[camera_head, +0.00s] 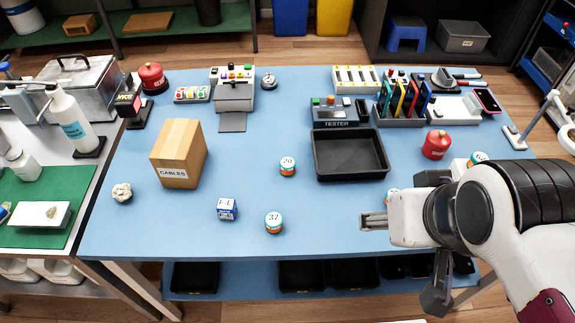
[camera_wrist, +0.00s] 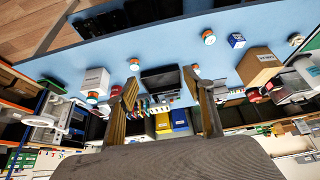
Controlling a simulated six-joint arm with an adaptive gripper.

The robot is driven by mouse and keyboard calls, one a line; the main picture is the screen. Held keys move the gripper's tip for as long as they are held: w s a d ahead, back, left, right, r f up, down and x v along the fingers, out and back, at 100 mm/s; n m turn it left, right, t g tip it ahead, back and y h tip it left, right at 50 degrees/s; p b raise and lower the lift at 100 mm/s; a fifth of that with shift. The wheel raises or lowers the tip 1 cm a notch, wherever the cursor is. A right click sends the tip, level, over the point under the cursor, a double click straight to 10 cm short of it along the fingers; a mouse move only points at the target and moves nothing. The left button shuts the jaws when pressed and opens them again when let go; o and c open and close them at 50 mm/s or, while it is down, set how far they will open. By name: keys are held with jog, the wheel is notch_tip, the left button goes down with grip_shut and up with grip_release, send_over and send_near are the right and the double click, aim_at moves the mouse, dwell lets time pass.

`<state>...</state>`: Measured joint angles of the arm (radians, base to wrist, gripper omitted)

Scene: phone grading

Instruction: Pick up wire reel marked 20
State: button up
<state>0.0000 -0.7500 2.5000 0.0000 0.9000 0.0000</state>
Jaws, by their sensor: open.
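The wire reel marked 20 (camera_head: 287,169) stands on the blue table left of the black tray, its label facing up. It is small, with a white top and orange and teal sides. What appears to be the same reel shows in the wrist view (camera_wrist: 196,71), its number unreadable there. A similar reel marked 37 (camera_head: 274,223) stands nearer the front edge. Another reel (camera_head: 391,194) is partly hidden behind my gripper, and one more (camera_head: 478,158) is at the right. My gripper (camera_head: 373,222) is to the right of reel 20, open and empty, its two fingers apart in the wrist view (camera_wrist: 162,82).
The black tray (camera_head: 349,176) lies between reel 20 and the right side. A cardboard box marked CABLES (camera_head: 178,153), a small blue box (camera_head: 228,209) and a crumpled pale lump (camera_head: 122,192) stand left. A red canister (camera_head: 436,144) is right. The table between reel 20 and the front is mostly clear.

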jog(key=shift+w, duration=0.15)
jog(key=w+f+n+t, duration=0.15)
jog(key=w+f, duration=0.25)
jog(key=w, duration=1)
jog(key=n+t+y, duration=0.2)
jog(key=t, duration=0.1)
send_near(290, 169)
jog(key=w+d+r, duration=0.3)
jog(key=d+r, duration=0.1)
jog(key=d, duration=0.2)
jog(key=a+f, duration=0.1)
jog(key=f, duration=0.1)
jog(key=a+f+t+y, duration=0.1)
jog(key=a+f, duration=0.1)
jog(key=a+f+n+y, duration=0.1)
jog(key=f, duration=0.1)
jog(key=shift+w+a+f, duration=0.3)
jog(key=shift+f, duration=0.05)
jog(key=shift+s+a+f+t+y, duration=0.2)
jog(key=shift+a+f+t+y, duration=0.25)
jog(key=shift+f, duration=0.3)
jog(key=shift+x, duration=1.35)
jog(key=shift+w+a, duration=0.1)
